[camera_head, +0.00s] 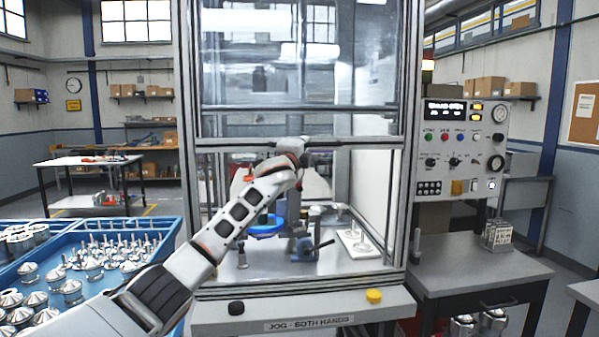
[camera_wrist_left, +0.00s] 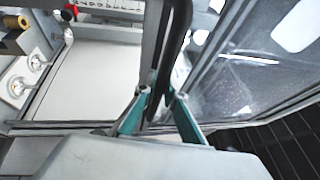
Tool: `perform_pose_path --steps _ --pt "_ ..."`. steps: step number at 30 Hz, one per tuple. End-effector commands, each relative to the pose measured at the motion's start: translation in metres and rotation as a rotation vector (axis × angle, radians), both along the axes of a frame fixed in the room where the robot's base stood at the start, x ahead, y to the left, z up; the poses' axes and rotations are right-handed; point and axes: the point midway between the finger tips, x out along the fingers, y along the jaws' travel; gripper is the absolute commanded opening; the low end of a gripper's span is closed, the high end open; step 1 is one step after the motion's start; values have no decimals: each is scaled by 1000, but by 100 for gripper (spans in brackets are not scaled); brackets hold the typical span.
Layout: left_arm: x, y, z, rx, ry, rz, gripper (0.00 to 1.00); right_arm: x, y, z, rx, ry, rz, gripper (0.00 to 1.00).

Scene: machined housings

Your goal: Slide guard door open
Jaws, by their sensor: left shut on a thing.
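The guard door (camera_head: 300,60) is a clear framed panel in the upper part of the machine's front. Its lower rail (camera_head: 350,142) lies level across the opening. My left gripper (camera_head: 292,150) is at the middle of that rail, partly hidden by my own wrist. In the left wrist view, the teal fingers of my left gripper (camera_wrist_left: 158,98) are closed around a dark bar (camera_wrist_left: 178,40), which looks like the door's handle. The space below the rail looks open. My right gripper is in neither view.
Inside the machine stand a blue-based fixture (camera_head: 304,247) and a white plate with metal parts (camera_head: 360,243). A blue tray (camera_head: 165,240) of machined housings is at left. A control panel (camera_head: 459,148) and grey side table (camera_head: 475,266) are at right. A yellow button (camera_head: 374,296) sits on the front ledge.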

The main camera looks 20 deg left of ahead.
Motion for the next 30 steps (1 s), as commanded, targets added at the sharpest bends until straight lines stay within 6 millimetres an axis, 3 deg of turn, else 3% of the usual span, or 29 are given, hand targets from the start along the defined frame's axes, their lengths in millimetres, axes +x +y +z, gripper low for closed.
perform_pose_path --steps 1,6,12,28,30 --pt "-2 3 17 1 -1 6 0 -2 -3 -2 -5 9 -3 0" --pt "-5 3 53 0 2 8 0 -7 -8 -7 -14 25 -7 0" --pt "-5 3 78 1 5 8 0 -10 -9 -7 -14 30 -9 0" --pt "-5 3 88 -1 4 6 0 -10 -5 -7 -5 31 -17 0" --pt "-5 2 88 -1 3 6 25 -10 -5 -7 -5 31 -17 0"
